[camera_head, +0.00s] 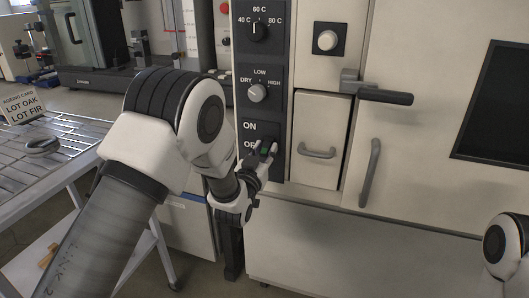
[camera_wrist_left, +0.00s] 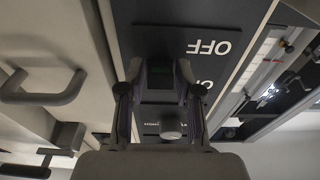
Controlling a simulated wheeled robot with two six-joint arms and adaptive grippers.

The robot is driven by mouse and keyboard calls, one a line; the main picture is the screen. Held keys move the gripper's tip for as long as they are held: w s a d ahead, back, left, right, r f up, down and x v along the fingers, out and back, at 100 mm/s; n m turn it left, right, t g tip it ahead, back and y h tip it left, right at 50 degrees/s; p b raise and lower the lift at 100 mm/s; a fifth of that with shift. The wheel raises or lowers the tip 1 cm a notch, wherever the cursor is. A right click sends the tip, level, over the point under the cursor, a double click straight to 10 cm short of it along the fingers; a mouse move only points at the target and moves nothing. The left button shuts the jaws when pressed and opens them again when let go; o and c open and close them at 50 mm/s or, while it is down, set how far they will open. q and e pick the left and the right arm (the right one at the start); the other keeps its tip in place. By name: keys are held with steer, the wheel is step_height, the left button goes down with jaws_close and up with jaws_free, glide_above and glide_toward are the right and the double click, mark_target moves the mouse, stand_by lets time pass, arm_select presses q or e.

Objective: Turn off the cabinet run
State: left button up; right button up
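In the left wrist view the panel appears upside down. Whether the fingers touch the switch is unclear. My right gripper is not in view; only part of my right arm shows at the right edge.
Above the switch are a DRY/LOW/HIGH knob (camera_head: 257,93) and a temperature knob (camera_head: 258,32). To the right are a small door handle (camera_head: 318,153), a lever handle (camera_head: 384,95) and a long handle (camera_head: 370,172). A rack table (camera_head: 60,150) with a lot card stands left.

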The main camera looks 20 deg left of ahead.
arm_select(q)
steer(key=shift+s, duration=0.1)
steer(key=s+f, duration=0.1)
steer(key=s, duration=1)
steer(key=shift+s+a+f, duration=0.2)
steer(key=shift+s+f, duration=0.15)
steer(key=shift+f, duration=0.1)
